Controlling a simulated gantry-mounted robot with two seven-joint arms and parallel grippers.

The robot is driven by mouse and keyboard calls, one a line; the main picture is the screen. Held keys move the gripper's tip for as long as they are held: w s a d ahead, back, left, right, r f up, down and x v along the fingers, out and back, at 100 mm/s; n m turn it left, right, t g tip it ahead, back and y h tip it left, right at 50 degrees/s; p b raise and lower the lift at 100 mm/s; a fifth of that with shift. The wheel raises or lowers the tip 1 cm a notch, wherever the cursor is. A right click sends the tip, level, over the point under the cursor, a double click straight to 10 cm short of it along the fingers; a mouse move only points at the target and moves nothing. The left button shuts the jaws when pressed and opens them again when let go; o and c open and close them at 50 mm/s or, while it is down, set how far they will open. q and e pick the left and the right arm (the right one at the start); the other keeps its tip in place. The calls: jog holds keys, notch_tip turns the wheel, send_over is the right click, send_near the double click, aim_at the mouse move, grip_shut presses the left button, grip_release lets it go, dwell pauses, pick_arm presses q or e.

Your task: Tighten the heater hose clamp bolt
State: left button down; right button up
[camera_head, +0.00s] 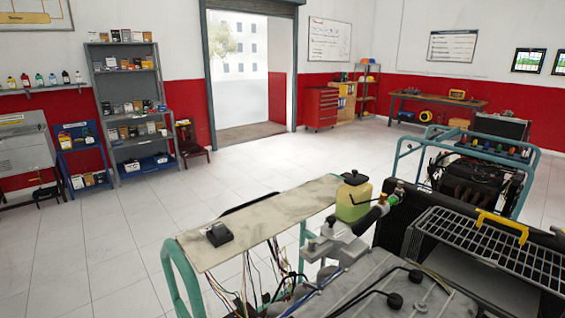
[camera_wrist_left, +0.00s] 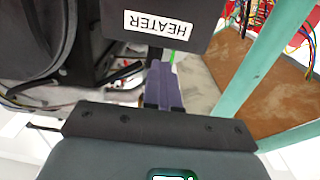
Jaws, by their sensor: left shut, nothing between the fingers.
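In the left wrist view, my left gripper (camera_wrist_left: 163,68) is shut, with its purple-grey fingers pressed together and nothing between them. Its tips reach just under a black box with an upside-down HEATER label (camera_wrist_left: 160,24). A small bright green piece (camera_wrist_left: 173,58) shows right beside the fingertips; I cannot tell whether they touch it. I cannot make out the clamp bolt in either view. In the head view, a green ring (camera_head: 393,199) sits on a dark hose end by the yellow-green reservoir (camera_head: 353,199). Neither gripper shows in the head view.
In the wrist view, a teal frame post (camera_wrist_left: 262,75) and coloured wires (camera_wrist_left: 260,12) stand at the right, and dark hoses (camera_wrist_left: 50,50) at the left. In the head view, a board (camera_head: 265,222) and a wire rack (camera_head: 490,255) flank the engine. Open floor lies behind.

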pick_arm(q)
jog(key=shift+w+a+r, duration=0.15)
jog(key=shift+w+r, duration=0.05)
jog(key=shift+r, duration=0.3)
jog(key=shift+a+f+b, duration=0.15)
jog(key=shift+f+b, duration=0.1)
jog(key=shift+b, duration=0.05)
jog(key=shift+a, duration=0.1)
jog(key=p+v, duration=0.2)
jog(key=v, duration=0.4)
jog(key=shift+f, duration=0.35)
jog(key=shift+s+f, duration=0.1)
